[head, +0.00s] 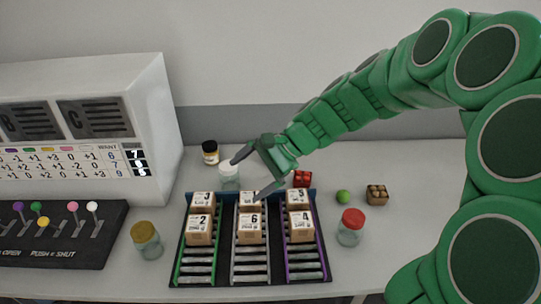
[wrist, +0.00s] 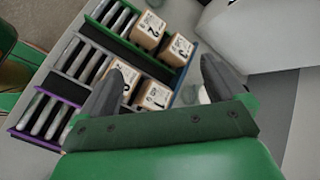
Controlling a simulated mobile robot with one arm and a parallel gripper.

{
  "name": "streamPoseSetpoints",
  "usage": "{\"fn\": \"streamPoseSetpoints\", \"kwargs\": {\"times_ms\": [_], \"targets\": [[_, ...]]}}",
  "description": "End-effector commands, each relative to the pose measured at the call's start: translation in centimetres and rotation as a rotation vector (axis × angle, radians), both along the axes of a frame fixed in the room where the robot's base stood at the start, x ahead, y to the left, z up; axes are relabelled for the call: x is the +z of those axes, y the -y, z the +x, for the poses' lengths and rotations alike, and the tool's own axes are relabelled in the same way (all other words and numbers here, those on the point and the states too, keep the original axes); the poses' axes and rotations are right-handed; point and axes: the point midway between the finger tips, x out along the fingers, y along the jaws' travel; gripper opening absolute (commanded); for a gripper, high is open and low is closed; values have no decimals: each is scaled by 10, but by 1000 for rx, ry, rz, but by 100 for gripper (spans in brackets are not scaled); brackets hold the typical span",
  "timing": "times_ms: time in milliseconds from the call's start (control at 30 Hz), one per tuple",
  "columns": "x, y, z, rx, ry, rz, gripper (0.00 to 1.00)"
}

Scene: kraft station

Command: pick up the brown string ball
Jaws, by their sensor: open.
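My gripper (head: 250,177) is open and empty above the back of the box rack, its two dark fingers spread. In the wrist view my gripper (wrist: 162,70) shows open over the rack, with nothing between the fingers. I cannot clearly make out a brown string ball. A small brown item (head: 376,194) at the right of the table looks like a little open box with round tan pieces in it; it is too small to tell. A green ball (head: 343,197) lies just left of it. My gripper is well to the left of both.
The rack (head: 193,276) holds several numbered cartons. A lever panel (head: 100,250) is left. The table's right side is mostly clear.

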Motion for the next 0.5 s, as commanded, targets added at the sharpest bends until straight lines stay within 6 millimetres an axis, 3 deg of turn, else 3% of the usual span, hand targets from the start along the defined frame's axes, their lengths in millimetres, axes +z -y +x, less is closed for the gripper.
{"fn": "streamPoseSetpoints", "kwargs": {"times_ms": [233,500], "targets": [[-14,-1,68,-202,-114,129,97],[-39,14,141,-431,-247,259,97]]}}
